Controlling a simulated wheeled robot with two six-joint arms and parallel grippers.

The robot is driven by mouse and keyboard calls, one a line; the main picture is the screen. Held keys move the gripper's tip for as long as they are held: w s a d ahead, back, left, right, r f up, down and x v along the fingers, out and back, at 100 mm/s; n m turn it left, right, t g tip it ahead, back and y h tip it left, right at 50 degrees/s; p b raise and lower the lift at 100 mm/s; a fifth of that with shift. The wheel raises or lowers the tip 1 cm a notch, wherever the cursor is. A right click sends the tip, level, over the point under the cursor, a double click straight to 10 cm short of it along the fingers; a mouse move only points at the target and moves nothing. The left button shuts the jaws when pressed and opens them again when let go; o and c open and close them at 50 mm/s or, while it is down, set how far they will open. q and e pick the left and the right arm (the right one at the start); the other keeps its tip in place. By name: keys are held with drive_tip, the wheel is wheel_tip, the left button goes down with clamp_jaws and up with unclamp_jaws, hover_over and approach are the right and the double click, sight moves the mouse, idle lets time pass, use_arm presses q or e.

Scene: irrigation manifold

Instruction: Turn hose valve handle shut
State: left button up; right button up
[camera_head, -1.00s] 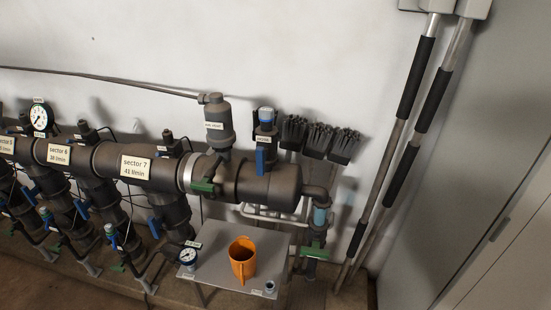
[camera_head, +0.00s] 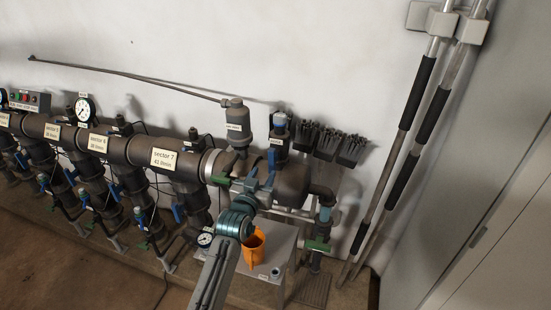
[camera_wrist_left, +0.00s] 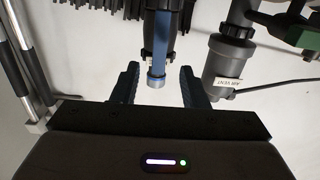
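The hose valve (camera_head: 281,122) stands on top of the manifold's right end, with a light blue-grey cap. Its blue handle (camera_head: 273,157) hangs down its front and is partly behind my left gripper (camera_head: 261,174) in the head view. In the left wrist view, the scene is upside down; the blue handle (camera_wrist_left: 160,42) and cap show between the two spread fingers of my left gripper (camera_wrist_left: 159,84). The fingers are open, and I see no contact with the handle. My right gripper is not in view.
Below, an orange jug (camera_head: 254,246) stands on a small grey table (camera_head: 285,240). Long poles (camera_head: 400,150) lean at the right.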

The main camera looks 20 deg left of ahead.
sight(271, 161)
use_arm(q)
drive_tip(key=w+p, duration=0.1)
drive_tip(key=w, duration=0.7)
drive_tip(key=shift+w+d+p, duration=0.2)
drive_tip(key=shift+w+p, duration=0.2)
clamp_jaws()
